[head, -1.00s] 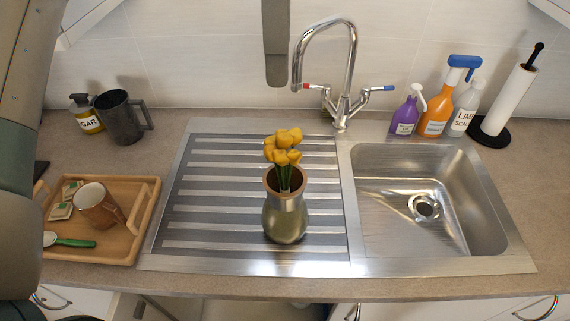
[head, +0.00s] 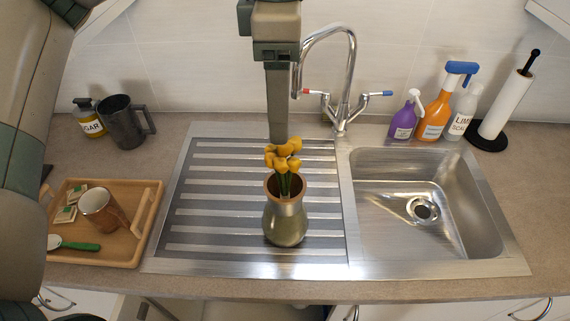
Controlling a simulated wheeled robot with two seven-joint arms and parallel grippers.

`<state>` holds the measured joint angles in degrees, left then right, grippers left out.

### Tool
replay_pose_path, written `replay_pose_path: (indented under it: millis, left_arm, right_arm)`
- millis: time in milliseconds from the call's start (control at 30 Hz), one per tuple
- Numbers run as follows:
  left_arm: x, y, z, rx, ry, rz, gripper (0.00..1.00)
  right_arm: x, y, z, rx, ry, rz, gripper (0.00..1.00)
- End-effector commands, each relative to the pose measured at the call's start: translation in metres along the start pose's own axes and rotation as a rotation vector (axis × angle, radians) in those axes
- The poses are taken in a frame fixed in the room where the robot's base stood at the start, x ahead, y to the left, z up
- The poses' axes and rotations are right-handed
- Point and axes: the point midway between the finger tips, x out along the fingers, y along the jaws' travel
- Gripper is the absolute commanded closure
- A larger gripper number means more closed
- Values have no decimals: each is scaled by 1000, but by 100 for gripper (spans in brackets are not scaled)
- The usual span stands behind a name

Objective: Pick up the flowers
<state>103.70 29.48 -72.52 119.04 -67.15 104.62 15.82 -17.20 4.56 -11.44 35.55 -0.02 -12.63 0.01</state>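The yellow flowers (head: 283,155) stand upright on green stems in a metal vase (head: 286,222) with a brown rim. The vase stands on the ribbed drainboard, left of the basin. My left gripper (head: 277,138) hangs down from the top edge of the head view, its tip just above the blooms in the picture. The blooms overlap the tip. I cannot tell whether they touch. The gripper is seen edge-on with one finger showing, so its opening is hidden. My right gripper is not in view.
The faucet (head: 347,85) rises close to the right of my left gripper. The basin (head: 460,210) is empty. Spray bottles (head: 433,117) and a paper towel roll (head: 507,104) stand at right. A wooden tray (head: 125,250) with a cup (head: 100,208) and a dark mug (head: 121,122) are at left.

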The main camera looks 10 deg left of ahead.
Motion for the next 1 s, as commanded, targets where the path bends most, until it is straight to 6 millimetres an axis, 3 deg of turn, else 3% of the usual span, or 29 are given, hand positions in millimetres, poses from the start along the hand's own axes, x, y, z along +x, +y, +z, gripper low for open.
replay_pose_path:
  millis: [333, 767, 1000]
  left_arm:
    - [47, 0, 0, -1, 1, -1, 33]
    - [53, 0, 0, -1, 0, 0, 33]
    - [63, -1, 3, 0, 2, -2, 33]
  right_arm:
    - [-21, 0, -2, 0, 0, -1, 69]
    - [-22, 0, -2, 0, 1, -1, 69]
    - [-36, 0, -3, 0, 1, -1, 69]
